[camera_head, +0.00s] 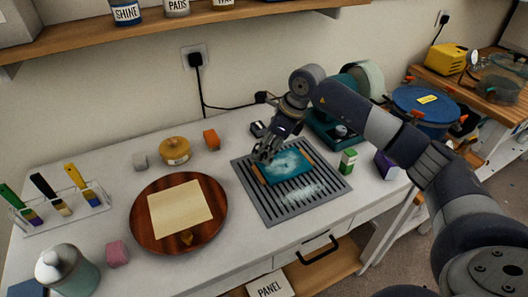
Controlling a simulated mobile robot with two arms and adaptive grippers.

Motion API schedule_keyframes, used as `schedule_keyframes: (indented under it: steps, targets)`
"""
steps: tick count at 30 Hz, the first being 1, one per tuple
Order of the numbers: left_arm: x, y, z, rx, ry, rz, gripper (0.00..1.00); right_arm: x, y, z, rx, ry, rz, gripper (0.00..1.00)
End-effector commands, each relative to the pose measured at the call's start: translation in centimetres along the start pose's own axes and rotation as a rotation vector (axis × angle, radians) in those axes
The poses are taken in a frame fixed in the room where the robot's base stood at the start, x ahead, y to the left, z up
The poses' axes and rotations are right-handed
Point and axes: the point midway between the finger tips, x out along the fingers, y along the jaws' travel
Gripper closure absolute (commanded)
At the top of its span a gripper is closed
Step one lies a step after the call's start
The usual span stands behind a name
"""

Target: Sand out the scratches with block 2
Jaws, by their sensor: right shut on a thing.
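A teal panel (288,166) with wooden side edges lies on a grey slotted grate (310,205). White, cloudy marks or dust cover part of its face, and pale dust also lies on the grate in front. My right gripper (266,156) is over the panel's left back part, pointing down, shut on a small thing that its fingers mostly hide. I cannot read a number on it. Small blocks stand apart on the table: an orange one (211,139), a grey one (140,162) and a pink one (117,253). My left gripper is out of view.
A round wooden board (138,222) with a tan sheet (180,209) lies left of the grate. A green-white box (348,160) stands close right of the grate.

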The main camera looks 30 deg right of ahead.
Motion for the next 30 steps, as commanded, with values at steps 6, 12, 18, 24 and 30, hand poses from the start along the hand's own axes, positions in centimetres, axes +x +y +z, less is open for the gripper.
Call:
schedule_keyframes:
  steps: [6, 12, 18, 24, 30]
  targets:
    - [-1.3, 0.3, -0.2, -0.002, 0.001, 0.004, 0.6, -2.3, -0.4, 0.4, 0.002, -0.002, -0.002, 0.86]
    - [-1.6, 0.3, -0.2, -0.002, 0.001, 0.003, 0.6, -3.0, -0.5, 0.4, 0.003, -0.001, -0.002, 0.86]
    - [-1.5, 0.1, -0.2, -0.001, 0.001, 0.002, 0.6, -3.0, -0.5, 0.4, 0.003, -0.001, -0.002, 0.86]
    - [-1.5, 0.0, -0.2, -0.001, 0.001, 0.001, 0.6, -2.9, -0.5, 0.4, 0.003, -0.001, -0.002, 0.86]
    - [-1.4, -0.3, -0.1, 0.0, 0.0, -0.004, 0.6, -2.7, -0.2, 0.2, 0.01, -0.002, -0.004, 0.86]
